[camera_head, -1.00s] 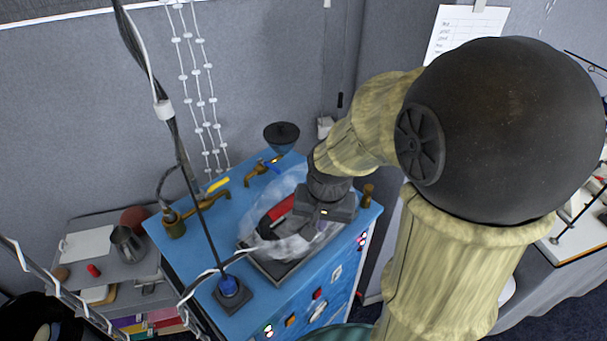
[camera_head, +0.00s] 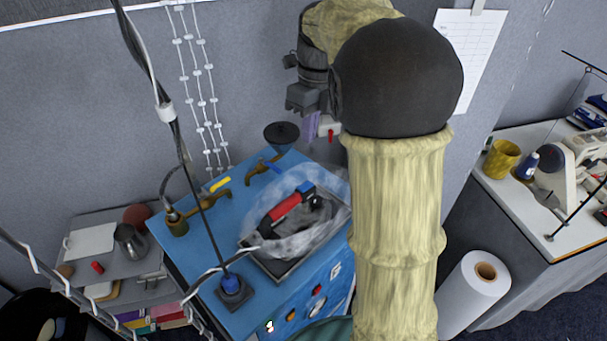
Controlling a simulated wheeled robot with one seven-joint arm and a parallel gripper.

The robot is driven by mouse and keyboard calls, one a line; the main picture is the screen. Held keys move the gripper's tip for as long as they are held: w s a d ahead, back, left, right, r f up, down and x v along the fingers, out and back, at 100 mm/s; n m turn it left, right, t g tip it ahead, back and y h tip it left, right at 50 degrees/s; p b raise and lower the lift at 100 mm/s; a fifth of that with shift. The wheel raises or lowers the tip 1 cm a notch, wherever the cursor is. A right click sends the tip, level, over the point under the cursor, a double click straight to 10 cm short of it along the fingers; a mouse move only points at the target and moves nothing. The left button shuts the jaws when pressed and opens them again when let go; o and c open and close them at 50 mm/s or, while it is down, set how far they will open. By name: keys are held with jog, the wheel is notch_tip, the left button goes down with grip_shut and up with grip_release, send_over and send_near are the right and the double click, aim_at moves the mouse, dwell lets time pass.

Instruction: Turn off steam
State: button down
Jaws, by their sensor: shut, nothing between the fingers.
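A blue steam cabinet (camera_head: 197,262) stands in the middle, with a brass valve with a yellow handle (camera_head: 220,184) and a brass valve with a blue handle (camera_head: 271,166) on its top. An iron with a red handle (camera_head: 286,208) rests on a dark plate (camera_head: 277,267) on the cabinet, wrapped in a pale translucent cloud-like shape (camera_head: 325,180). My gripper (camera_head: 305,108) is shut and empty, raised above and behind the cabinet, apart from the valves and iron.
A black funnel (camera_head: 281,133) stands at the cabinet's back edge. A dark pole with a cable rises from a blue-topped base (camera_head: 231,290). A grey shelf (camera_head: 105,212) is at left. A white roll (camera_head: 473,293) and a table with a sewing machine (camera_head: 570,165) are at right.

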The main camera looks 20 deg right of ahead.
aim_at(303, 187)
jog(key=shift+w+r+m, duration=0.1)
jog(key=shift+r+m, duration=0.25)
jog(key=shift+m, duration=0.15)
jog(key=shift+f, duration=0.15)
jog(key=f+p, duration=0.1)
jog(key=f, duration=0.3)
jog(key=a+f+p, duration=0.1)
jog(key=f, duration=0.4)
jog(key=s+f+p, duration=0.1)
jog(key=f, duration=0.3)
jog(key=shift+a+f+p, duration=0.2)
jog(key=shift+f+p, duration=0.15)
jog(key=shift+f, duration=0.1)
